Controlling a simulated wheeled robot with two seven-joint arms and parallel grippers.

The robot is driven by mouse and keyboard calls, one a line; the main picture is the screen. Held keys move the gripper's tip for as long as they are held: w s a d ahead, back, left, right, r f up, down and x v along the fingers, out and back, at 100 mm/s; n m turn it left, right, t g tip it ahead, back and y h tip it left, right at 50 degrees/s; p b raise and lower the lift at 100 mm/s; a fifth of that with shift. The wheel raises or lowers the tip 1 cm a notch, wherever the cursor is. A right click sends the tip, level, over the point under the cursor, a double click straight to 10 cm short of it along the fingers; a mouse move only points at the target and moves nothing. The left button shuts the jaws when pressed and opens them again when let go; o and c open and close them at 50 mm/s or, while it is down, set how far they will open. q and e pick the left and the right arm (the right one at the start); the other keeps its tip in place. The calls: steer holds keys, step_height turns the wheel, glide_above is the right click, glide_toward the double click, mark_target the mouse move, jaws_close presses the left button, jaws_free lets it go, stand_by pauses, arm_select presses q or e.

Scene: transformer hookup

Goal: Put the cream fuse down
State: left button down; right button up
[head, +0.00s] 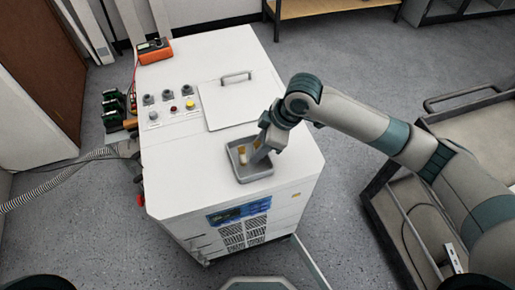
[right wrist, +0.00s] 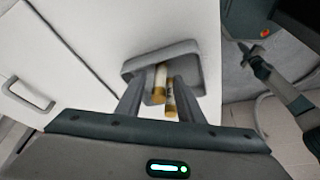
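The cream fuse (right wrist: 160,80), a pale tube with gold ends, lies in a small grey tray (head: 260,176) and also shows in the head view (head: 242,153). A second, yellower fuse (right wrist: 170,100) is beside it, near one finger. My right gripper (right wrist: 160,82) reaches down into the tray, seen from above in the head view (head: 259,153). Its fingers stand apart, with gaps around the fuses, and it looks open. The fingers hide part of the fuses. A dark jointed part, seemingly my left gripper (right wrist: 252,60), shows small in the right wrist view; its fingers are unclear.
The tray sits on a white cabinet (head: 190,80) with a handled lid (head: 240,103) behind it. Knobs (head: 172,108) and an orange meter (head: 155,51) are to the left. A cart (head: 470,120) stands at the right. The cabinet top right of the lid is bare.

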steer(key=b+v, duration=0.1)
steer(key=v, duration=1)
steer(key=shift+b, duration=0.35)
